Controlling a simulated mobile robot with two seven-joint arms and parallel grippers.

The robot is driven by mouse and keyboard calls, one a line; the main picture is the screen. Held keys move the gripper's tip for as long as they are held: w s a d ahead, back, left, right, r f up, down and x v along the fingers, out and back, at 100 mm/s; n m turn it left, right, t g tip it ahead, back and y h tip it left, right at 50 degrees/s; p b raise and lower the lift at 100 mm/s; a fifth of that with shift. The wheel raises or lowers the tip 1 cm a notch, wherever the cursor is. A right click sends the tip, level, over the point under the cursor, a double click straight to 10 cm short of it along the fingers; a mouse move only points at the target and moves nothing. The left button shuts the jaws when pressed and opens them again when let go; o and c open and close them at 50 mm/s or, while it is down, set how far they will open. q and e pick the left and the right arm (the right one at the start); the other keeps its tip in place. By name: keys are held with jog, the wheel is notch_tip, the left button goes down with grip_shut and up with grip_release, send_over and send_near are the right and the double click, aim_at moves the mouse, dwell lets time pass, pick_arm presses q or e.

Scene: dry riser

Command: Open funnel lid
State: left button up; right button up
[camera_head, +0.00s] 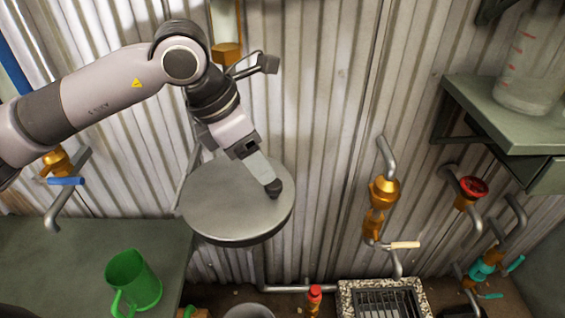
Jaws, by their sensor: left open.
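The funnel lid (225,203) is a round grey metal disc in the middle left of the head view, in front of the corrugated wall. It looks closed, lying nearly flat over the funnel. The funnel body below is mostly hidden by the lid. My left gripper (272,187) is open and points down at the right part of the lid, over a small dark knob. I cannot tell whether its fingers touch the knob. My right gripper is not in view.
A green jug (135,281) stands on the grey table (60,250) at lower left. Brass valves and pipes (383,190) stick out from the wall at right. A shelf (510,120) holds a clear measuring container (530,75). A grated drain (385,300) is at the bottom.

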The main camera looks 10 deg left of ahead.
aim_at(273, 183)
pick_arm(q)
jog(key=x, duration=0.7)
jog(key=shift+w+a, duration=0.2)
jog(key=shift+a, duration=0.1)
grip_shut()
